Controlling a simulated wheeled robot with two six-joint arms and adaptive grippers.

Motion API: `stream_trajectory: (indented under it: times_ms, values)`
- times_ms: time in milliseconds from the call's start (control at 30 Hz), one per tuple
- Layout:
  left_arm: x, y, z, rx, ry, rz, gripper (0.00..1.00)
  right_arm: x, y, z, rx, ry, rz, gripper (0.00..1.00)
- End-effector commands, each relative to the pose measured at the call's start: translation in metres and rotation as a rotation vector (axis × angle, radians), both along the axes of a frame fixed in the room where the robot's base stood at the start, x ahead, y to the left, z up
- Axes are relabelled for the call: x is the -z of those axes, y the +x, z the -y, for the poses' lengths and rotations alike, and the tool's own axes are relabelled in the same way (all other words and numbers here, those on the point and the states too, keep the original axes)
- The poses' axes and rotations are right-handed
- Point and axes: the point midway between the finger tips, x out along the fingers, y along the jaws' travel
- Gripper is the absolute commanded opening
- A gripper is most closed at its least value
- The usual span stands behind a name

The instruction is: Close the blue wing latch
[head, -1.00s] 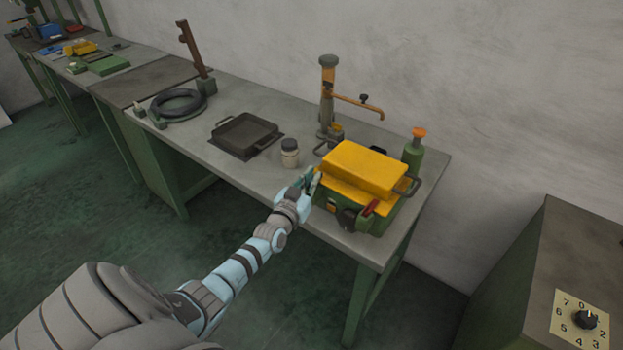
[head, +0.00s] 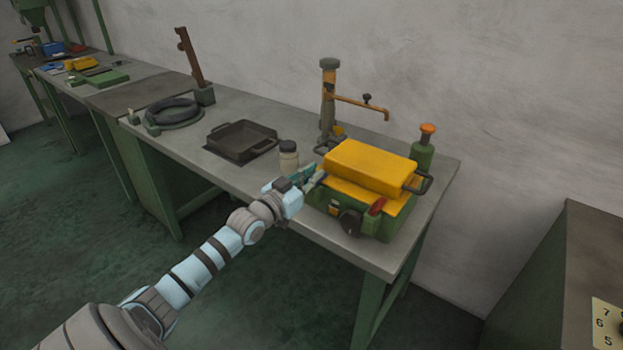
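I cannot clearly make out a blue wing latch. A machine with a yellow top (head: 371,166) and a green body (head: 372,225) sits at the right end of the bench. Its front has a dark round knob (head: 349,223) and a red part (head: 378,206). My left gripper (head: 311,178) is at the machine's left front corner, with its fingertips close to the yellow cover. Whether it touches anything is unclear, and its finger gap is too small to judge. The left side of the machine is partly hidden behind the gripper. My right gripper is not in view.
A jar (head: 289,157) stands just behind my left gripper, beside a dark square tray (head: 241,140). An orange-armed post (head: 329,100) and a green bottle with an orange cap (head: 424,148) stand behind the machine. The bench's front edge (head: 230,187) is clear left of my arm.

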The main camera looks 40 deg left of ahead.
Motion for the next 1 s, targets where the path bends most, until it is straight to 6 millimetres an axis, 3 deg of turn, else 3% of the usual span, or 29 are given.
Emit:
stream_trajectory:
  times_ms: [100,467,800,1000]
  values:
    - [0.002,-0.001,0.001,0.000,-0.005,-0.005,0.25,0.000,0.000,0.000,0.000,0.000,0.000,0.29]
    - [-0.006,-0.001,0.000,0.001,0.001,0.000,0.25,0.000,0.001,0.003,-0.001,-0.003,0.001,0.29]
    - [-0.083,0.000,0.001,-0.001,0.001,0.000,0.25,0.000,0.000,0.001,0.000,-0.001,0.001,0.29]
    - [-0.099,-0.001,0.001,-0.001,-0.001,-0.003,0.25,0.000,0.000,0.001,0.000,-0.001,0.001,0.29]
